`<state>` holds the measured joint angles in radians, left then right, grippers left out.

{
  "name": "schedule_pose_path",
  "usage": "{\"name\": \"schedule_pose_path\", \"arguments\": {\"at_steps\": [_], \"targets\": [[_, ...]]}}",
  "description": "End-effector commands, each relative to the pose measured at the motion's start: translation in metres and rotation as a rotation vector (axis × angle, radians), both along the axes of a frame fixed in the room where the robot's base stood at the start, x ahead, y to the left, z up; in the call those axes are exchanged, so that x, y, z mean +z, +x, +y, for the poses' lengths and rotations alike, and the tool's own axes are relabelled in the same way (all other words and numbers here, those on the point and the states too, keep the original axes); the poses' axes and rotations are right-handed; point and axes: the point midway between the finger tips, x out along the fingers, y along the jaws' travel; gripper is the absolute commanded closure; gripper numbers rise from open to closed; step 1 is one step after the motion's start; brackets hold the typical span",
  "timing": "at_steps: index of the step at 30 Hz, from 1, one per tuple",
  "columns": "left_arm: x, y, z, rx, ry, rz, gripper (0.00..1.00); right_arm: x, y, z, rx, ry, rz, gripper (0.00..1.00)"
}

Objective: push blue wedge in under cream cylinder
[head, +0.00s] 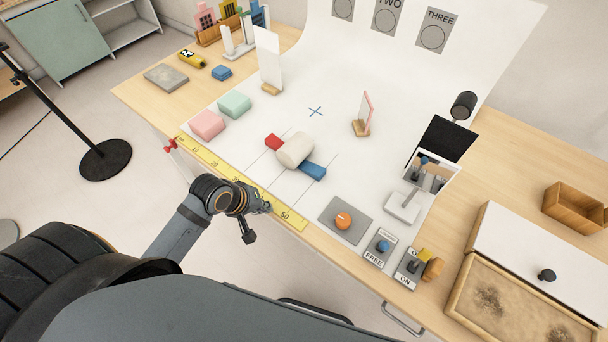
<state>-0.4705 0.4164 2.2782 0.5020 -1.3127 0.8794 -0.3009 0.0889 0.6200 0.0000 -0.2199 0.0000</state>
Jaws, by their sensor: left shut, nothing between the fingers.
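The cream cylinder (295,151) lies on its side on the white sheet near the front middle of the table. The blue wedge (314,172) lies at its lower right side, touching it or nearly so; I cannot tell whether its tip is under the cylinder. A red wedge (272,142) lies at the cylinder's opposite, left side. My left gripper (265,207) is shut and empty over the table's front edge by the yellow ruler, nearer to me than the cylinder and apart from both wedges. My right gripper is not in view.
A yellow ruler (208,166) runs along the front edge. Pink (207,124) and green (234,103) blocks stand left. A grey plate with an orange knob (343,221) and switch boxes (380,248) lie right. A small pink-framed panel (364,114) stands behind the cylinder. Sheet between is clear.

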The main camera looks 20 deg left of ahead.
Motion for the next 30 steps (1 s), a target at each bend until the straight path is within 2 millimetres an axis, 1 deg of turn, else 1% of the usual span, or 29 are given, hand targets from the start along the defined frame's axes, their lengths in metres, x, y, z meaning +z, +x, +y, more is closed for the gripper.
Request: {"name": "schedule_pose_path", "arguments": {"at_steps": [5, 9, 12, 15, 18, 23, 26, 30], "targets": [[0.011, 0.024, 0.000, 0.388, -0.329, 0.136, 1.00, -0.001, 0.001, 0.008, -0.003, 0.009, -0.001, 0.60], [0.032, 0.047, 0.007, 0.794, -0.634, 0.334, 1.00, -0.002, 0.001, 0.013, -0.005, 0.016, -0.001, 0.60], [0.048, 0.061, 0.014, 1.030, -0.794, 0.466, 1.00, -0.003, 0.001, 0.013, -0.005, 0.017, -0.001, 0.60], [0.060, 0.070, 0.019, 1.178, -0.893, 0.555, 1.00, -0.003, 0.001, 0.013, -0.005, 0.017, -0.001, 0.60], [0.065, 0.074, 0.021, 1.247, -0.936, 0.597, 1.00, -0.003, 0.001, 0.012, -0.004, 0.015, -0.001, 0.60], [0.064, 0.075, 0.020, 1.260, -0.947, 0.608, 1.00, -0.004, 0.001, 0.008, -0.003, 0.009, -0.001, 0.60], [0.058, 0.079, 0.016, 1.258, -0.951, 0.607, 1.00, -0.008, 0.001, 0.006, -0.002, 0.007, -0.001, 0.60], [0.044, 0.087, 0.003, 1.257, -0.955, 0.610, 1.00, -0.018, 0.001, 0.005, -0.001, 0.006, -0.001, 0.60]]}}
